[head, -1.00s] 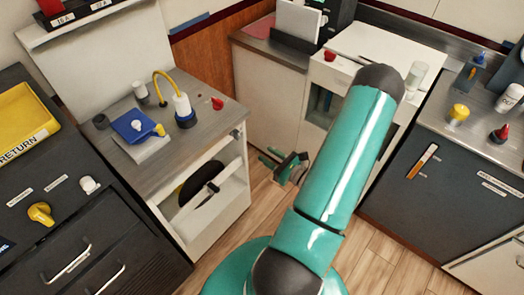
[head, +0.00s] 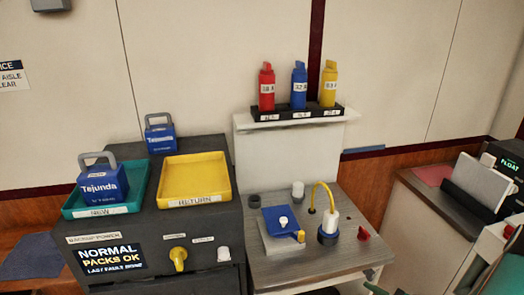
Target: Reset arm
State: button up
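My arm (head: 506,268) shows only as a teal piece in the lower right corner of the head view. A small teal tip at the bottom edge, just right of the grey-topped cabinet, looks like part of my gripper (head: 375,289). The rest of the gripper is cut off by the frame, so its fingers and anything between them are hidden. The task names no other object.
Red (head: 267,90), blue (head: 299,88) and yellow (head: 329,87) breakers stand in a black rack above the grey-topped cabinet (head: 345,252). Left are a teal tray (head: 75,211) with a blue pack (head: 103,186), another blue pack (head: 160,135) behind, and a yellow tray (head: 196,180).

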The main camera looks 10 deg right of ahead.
jog(key=s+a+r+n+g, duration=0.1)
jog(key=a+r+n+g, duration=0.5)
jog(key=a+n, duration=0.25)
jog(key=s+a+r+n+g, duration=0.1)
jog(key=a+r+n+g, duration=0.5)
jog(key=a, duration=0.3)
jog(key=s+a+r+n+t+h, duration=0.1)
jog(key=s+a+r+n+h, duration=0.1)
jog(key=r+n, duration=0.4)
jog(key=s+a+r+n+t+h, duration=0.2)
jog(key=s+a+r+n+h, duration=0.1)
jog(key=r+n+h, duration=0.3)
jog(key=shift+s+r, duration=0.35)
jog(key=shift+s, duration=0.15)
jog(key=shift+o, duration=0.7)
jog(key=shift+n, duration=0.25)
